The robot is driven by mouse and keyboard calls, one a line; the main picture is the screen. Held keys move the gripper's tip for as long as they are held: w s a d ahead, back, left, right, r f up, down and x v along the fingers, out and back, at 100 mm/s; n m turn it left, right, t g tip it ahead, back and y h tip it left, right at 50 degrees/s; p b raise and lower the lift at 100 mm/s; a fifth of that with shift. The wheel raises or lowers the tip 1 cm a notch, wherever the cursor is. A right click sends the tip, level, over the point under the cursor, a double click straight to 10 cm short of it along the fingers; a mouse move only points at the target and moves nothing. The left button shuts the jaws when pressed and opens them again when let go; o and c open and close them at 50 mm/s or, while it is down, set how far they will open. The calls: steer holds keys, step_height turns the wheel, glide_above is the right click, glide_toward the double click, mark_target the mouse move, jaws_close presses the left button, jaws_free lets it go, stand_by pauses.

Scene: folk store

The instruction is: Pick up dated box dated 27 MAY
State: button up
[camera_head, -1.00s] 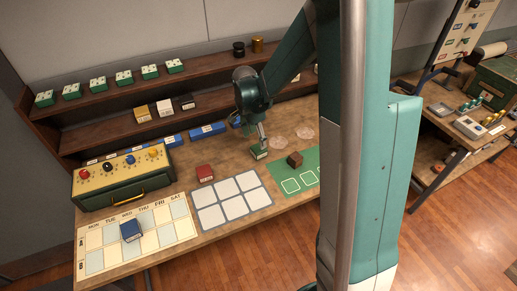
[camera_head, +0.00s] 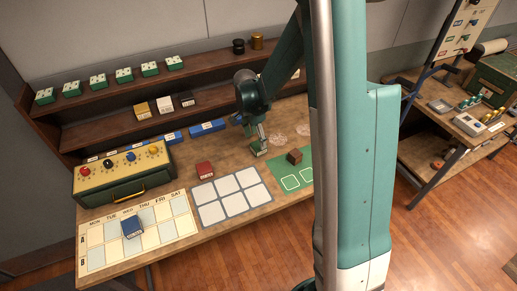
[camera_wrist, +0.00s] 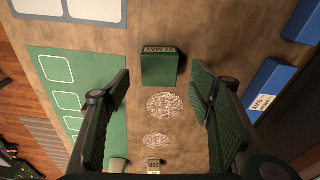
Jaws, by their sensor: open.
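A small green box (camera_wrist: 160,70) lies on the wooden table in the wrist view, with a pale label on its edge that reads upside down as 27 MAY. It also shows in the head view (camera_head: 259,151), partly covered by my gripper (camera_head: 257,135). In the wrist view my gripper (camera_wrist: 161,84) is open, with one dark green finger on either side of the box's line. The box appears between the fingertips and beyond them, with gaps at both sides. I cannot tell the exact height of the fingers above it.
A red box (camera_head: 204,170), a brown cube (camera_head: 295,156), a white-squared mat (camera_head: 230,194) and a green mat (camera_head: 288,181) are near. A blue box (camera_head: 133,229) lies on the calendar board (camera_head: 96,259). Blue boxes (camera_head: 207,128) stand behind, below the shelf. Speckled discs (camera_wrist: 164,105) lie beside the green box.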

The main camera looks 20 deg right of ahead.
mark_target(258, 145)
steer(key=shift+f, duration=0.25)
steer(key=shift+d+f, duration=0.25)
steer(key=shift+f, duration=1.05)
steer(key=shift+d+f, duration=0.2)
steer(key=shift+f, duration=1.05)
steer(key=shift+c, duration=0.7)
steer(key=c, duration=0.9)
